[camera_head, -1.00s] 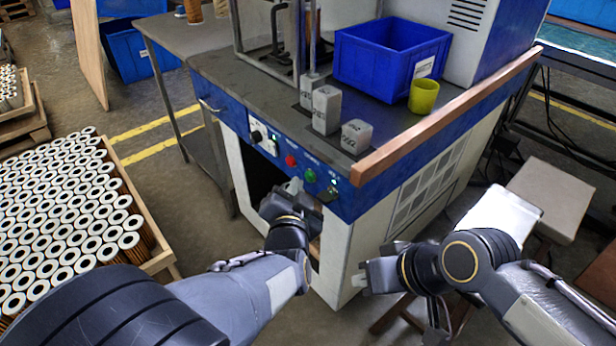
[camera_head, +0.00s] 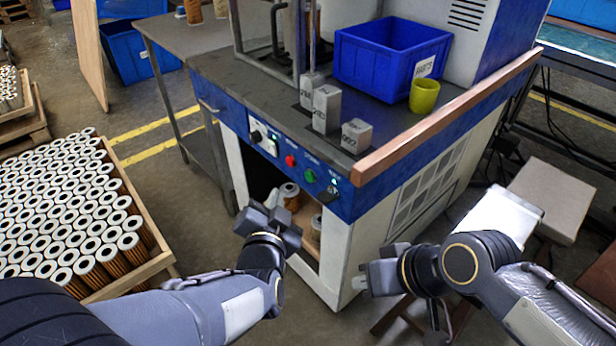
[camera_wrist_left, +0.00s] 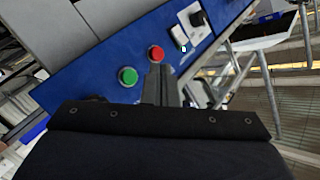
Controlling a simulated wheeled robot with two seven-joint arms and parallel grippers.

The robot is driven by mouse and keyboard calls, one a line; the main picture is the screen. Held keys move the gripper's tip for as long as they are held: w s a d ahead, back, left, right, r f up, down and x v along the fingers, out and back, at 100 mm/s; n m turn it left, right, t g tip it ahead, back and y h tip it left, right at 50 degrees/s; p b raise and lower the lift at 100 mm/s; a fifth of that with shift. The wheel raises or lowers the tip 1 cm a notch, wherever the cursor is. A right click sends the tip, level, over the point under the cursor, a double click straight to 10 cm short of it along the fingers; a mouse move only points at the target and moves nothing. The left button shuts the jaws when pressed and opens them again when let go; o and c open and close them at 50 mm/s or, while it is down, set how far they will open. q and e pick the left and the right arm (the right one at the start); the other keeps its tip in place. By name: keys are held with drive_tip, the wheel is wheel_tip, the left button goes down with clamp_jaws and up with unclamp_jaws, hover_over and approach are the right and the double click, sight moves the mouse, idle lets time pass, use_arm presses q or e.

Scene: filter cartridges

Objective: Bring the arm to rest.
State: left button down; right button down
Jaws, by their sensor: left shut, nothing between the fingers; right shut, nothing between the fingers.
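My left gripper (camera_head: 270,217) is shut and empty in the head view, in front of the open compartment of the blue and white machine (camera_head: 341,240). Its fingers (camera_wrist_left: 160,85) also show in the left wrist view, in front of the blue control panel (camera_wrist_left: 105,60). My right gripper (camera_head: 368,278) is shut and empty at the machine's right front corner. Filter cartridges (camera_head: 289,195) stand inside the compartment, partly hidden behind the left gripper.
A crate of many filter cartridges (camera_head: 160,262) stands at the left. On the machine top are a blue bin (camera_head: 385,65), a yellow cup (camera_head: 424,96) and grey blocks (camera_head: 326,108). A stool (camera_head: 553,195) stands at the right. Floor (camera_head: 180,185) shows between crate and machine.

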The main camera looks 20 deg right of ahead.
idle(0.5)
use_arm(q)
drive_tip(key=s+a+n+g, duration=0.2)
drive_tip(key=a+n+g, duration=0.5)
drive_tip(key=a, duration=1)
drive_tip(key=s+a+f+n+g+y, duration=0.25)
drive_tip(key=s+a+n, duration=0.45)
drive_tip(key=s+a, duration=1)
wheel_tip(320, 180, up, 27)
drive_tip(key=s+d+p, duration=0.1)
drive_tip(key=d+p, duration=0.1)
drive_tip(key=p, duration=2.4)
drive_tip(key=shift+s+f+y+p, duration=0.15)
drive_tip(key=shift+y+p, duration=0.2)
